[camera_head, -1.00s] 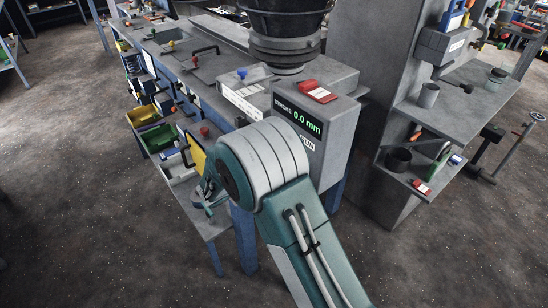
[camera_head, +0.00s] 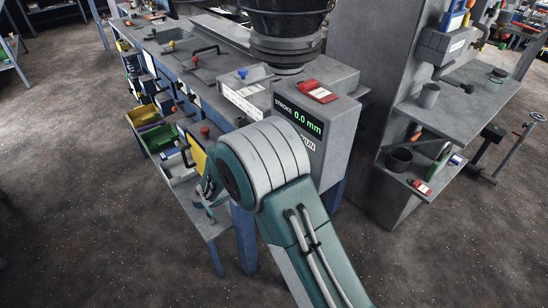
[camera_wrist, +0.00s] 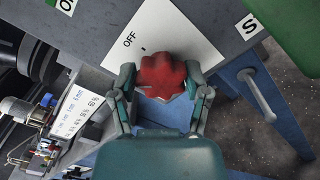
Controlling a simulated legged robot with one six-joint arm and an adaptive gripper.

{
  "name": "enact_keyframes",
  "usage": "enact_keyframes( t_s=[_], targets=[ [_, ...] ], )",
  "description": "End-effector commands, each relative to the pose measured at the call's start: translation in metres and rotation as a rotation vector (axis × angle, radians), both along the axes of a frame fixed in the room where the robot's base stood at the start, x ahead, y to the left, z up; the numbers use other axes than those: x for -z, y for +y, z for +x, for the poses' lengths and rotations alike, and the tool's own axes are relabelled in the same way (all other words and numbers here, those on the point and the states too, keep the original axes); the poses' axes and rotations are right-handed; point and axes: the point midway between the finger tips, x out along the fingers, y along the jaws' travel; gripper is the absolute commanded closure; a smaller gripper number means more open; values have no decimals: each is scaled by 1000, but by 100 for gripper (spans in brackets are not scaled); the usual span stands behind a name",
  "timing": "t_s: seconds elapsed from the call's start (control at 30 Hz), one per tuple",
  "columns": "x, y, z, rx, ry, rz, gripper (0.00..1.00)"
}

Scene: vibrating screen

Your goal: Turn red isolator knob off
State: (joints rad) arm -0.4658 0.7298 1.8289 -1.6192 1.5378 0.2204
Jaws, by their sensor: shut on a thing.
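The red isolator knob (camera_wrist: 161,77) sits on a white plate (camera_wrist: 185,30) in the wrist view. The plate carries the printed word OFF and a small black mark above and left of the knob. My gripper (camera_wrist: 162,92) is shut on the knob, with one finger on its left side and one on its right. The knob's pointer direction cannot be told.
The grey machine has a stroke display (camera_head: 298,119) reading 0.0 mm and a red-and-white block (camera_head: 318,92) on top. Green and yellow bins (camera_head: 158,138) hang on its left side. A shelf unit (camera_head: 455,120) stands at right. Open floor lies in front.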

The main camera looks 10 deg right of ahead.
Motion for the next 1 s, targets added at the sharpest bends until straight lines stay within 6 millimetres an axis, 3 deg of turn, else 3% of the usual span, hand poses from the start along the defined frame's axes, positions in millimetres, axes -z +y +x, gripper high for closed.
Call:
enact_keyframes(
  t_s=[0.6, 1.0],
  targets=[
    [1, -2, 0, 0, -480, 280, 87],
    [2, -3, -1, 2, -647, 377, 87]
  ],
)
